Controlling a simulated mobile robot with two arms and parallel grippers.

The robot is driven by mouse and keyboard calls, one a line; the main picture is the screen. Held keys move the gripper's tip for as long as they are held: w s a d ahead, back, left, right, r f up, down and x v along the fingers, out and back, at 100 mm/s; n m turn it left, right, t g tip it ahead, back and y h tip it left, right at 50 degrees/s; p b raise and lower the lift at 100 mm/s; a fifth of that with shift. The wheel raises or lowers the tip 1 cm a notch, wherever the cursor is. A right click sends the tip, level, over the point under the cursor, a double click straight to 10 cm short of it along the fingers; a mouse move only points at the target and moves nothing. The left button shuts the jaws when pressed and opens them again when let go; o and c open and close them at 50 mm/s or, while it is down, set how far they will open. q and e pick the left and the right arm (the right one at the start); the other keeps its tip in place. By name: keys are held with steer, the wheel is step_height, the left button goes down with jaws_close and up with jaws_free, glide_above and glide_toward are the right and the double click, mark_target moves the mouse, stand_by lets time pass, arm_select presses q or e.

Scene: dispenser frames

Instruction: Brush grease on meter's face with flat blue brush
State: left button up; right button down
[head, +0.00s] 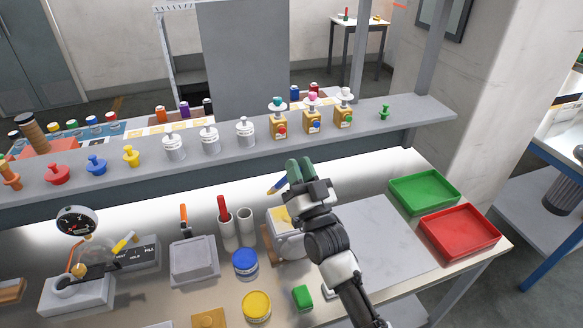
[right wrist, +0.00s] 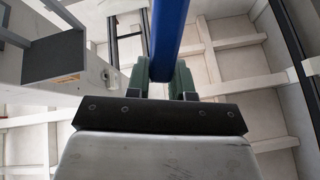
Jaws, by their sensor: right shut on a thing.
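My right gripper (head: 298,168) has green fingertips and is raised above the bench, in front of the shelf edge. It is shut on the flat blue brush (head: 279,184), which sticks out to its lower left with a pale end. In the right wrist view the blue handle (right wrist: 168,35) stands between the green fingers (right wrist: 167,80). The meter (head: 76,222), a round gauge with a dark face, stands at the left of the bench, well away from the brush. I cannot tell which container holds grease. My left gripper is not in view.
A blue-lidded tub (head: 245,262) and a yellow-lidded tub (head: 256,306) stand mid-bench. White cylinders (head: 246,222) hold a red tool. Green tray (head: 425,190) and red tray (head: 460,232) lie at right. The shelf (head: 400,112) carries bottles and knobs. A grey plate (head: 385,235) is bare.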

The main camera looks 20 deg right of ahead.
arm_select(q)
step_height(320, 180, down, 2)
steer(key=b, duration=0.3)
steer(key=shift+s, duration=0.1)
arm_select(e)
steer(key=s+f, duration=0.2)
steer(key=f, duration=0.1)
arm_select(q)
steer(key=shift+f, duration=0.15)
arm_select(e)
steer(key=shift+w+f, duration=0.1)
